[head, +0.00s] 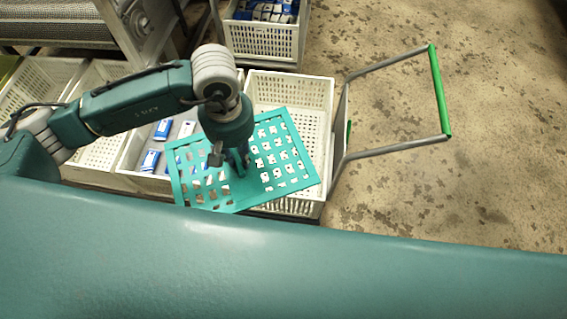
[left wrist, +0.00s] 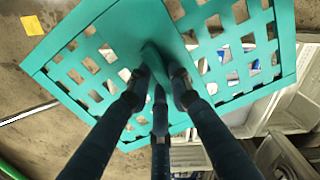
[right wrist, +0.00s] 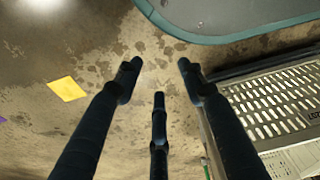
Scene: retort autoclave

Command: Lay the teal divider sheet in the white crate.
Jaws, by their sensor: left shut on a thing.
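The teal divider sheet (head: 305,180) is a flat panel with rows of square holes. My left gripper (head: 241,166) is shut on it near its middle; the left wrist view (left wrist: 160,75) shows the fingers around a solid raised part of the sheet (left wrist: 35,62). The sheet hangs turned askew above the white crate (head: 290,83), its left part reaching over the neighbouring box. The crate's far end shows open, while the sheet covers much of the rest. My right gripper (right wrist: 158,82) is open and empty, over bare floor in the right wrist view.
A box with blue-and-white packs (head: 151,160) stands left of the crate, with more white crates (head: 40,80) further left. Another crate of packs (head: 262,40) stands behind. A cart handle with a green grip (head: 440,90) rises at right. Floor beyond is clear.

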